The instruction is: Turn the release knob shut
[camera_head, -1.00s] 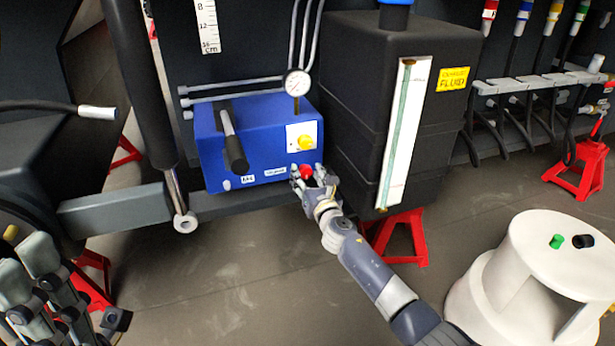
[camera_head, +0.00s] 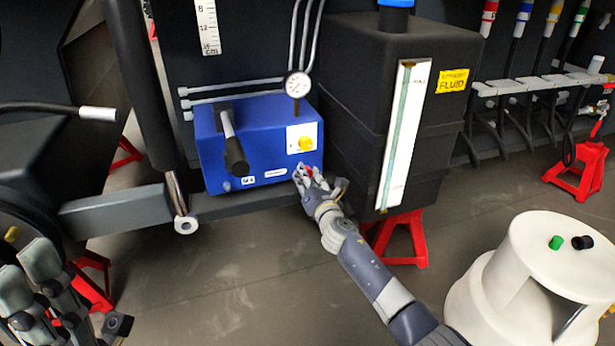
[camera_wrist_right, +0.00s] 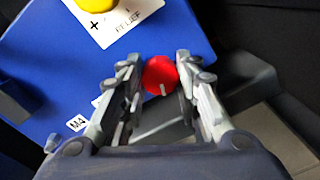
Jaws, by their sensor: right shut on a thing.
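The red release knob (camera_head: 308,171) is on the lower right of the front of the blue pump box (camera_head: 265,150). In the right wrist view the red knob (camera_wrist_right: 160,73) sits between the fingertips, with a pale mark on its face. My right gripper (camera_head: 307,177) is shut on it, and the fingers hide part of it in the head view. My left gripper (camera_head: 40,280) is at the lower left, away from the box; its jaw opening is unclear.
A yellow knob (camera_head: 306,144) on a white plate sits above the red knob. A gauge (camera_head: 297,84) and a black lever (camera_head: 233,146) are on the box. The black fluid tank (camera_head: 350,110) stands close at right. A white step stool (camera_head: 530,235) is at lower right.

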